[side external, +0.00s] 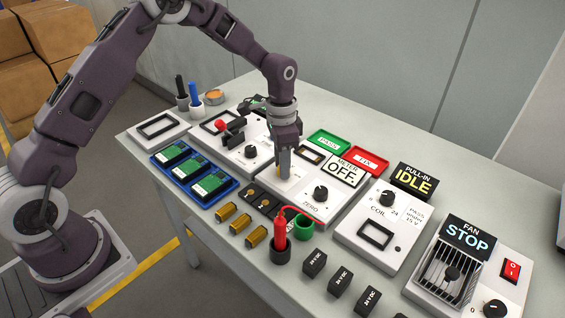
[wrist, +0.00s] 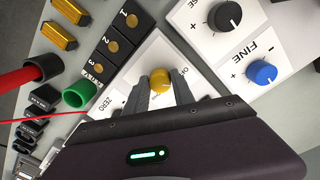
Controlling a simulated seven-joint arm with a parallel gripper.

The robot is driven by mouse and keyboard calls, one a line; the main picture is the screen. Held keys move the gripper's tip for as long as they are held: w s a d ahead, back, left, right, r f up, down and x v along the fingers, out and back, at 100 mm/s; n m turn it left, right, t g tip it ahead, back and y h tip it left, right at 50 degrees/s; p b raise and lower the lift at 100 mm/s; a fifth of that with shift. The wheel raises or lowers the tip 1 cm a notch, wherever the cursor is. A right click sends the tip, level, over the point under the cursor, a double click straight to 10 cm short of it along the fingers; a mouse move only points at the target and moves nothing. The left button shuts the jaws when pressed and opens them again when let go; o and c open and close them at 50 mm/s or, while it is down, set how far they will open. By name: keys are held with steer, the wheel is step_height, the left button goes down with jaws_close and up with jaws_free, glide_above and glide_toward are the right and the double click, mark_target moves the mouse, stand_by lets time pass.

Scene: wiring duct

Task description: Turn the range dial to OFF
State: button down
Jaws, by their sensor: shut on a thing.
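The range dial, a round yellow knob (wrist: 160,82), sits on a white panel (wrist: 140,62) between my fingertips in the wrist view. My gripper (wrist: 161,92) is shut on it from above. Part of a label beginning "O" shows beside the knob; the rest of the scale is hidden by my fingers, and the dial's pointer cannot be made out. In the side view my gripper (side external: 284,170) reaches down onto the same panel, with a bit of yellow at its tips. The meter sign (side external: 342,170) behind the panel reads "METER OFF."
A black ZERO knob (side external: 321,193) is close to my gripper on the same panel. Beside it are a red tray (side external: 364,161), a green tray (side external: 328,142), a red probe (side external: 280,232) in a dark cup, and a green cup (side external: 303,228). The COIL panel (side external: 350,215) stands to the right.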

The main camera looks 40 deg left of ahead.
steer(key=shift+n, duration=2.1)
steer(key=c, duration=1.1)
jaws_free()
steer(key=shift+o, duration=0.2)
steer(key=shift+r, duration=0.15)
step_height(320, 180, up, 6)
steer(key=shift+a, duration=0.1)
steer(key=shift+r, duration=0.45)
